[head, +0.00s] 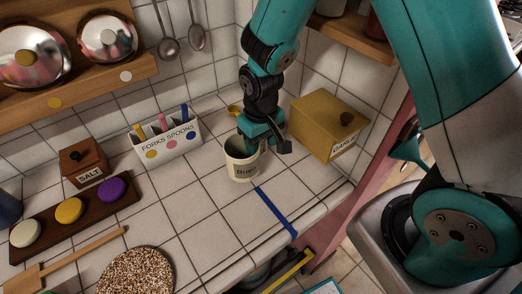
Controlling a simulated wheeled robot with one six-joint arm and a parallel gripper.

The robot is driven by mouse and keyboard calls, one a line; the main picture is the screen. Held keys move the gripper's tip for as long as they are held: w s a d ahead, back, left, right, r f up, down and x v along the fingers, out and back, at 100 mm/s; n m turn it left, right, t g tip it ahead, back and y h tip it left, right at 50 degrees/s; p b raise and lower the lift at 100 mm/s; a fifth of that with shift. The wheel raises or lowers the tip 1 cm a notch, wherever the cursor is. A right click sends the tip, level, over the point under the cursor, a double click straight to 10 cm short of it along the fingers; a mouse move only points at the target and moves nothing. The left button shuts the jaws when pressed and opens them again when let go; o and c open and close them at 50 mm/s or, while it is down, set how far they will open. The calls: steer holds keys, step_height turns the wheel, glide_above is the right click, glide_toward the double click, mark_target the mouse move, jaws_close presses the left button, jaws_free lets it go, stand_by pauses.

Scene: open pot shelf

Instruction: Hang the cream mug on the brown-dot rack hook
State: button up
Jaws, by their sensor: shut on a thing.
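A cream mug-like cup (242,166) with dark lettering, only partly readable, stands upright on the white tiled counter, or very close above it. My gripper (265,143) reaches down from above at the cup's right rim and is shut on it. The fingers cover part of the rim, and no handle can be made out. I see no brown-dot hook in this view.
A yellow box (327,127) stands close to the right of my gripper. A white forks-and-spoons holder (168,140) stands to the left, with a salt box (83,162) beyond. A blue strip (275,211) lies in front. A sink (372,222) is at right.

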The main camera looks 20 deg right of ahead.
mark_target(248, 154)
steer(key=shift+f+p, duration=0.45)
steer(key=shift+f, duration=1.5)
steer(key=shift+f, duration=0.2)
steer(key=o, duration=1.3)
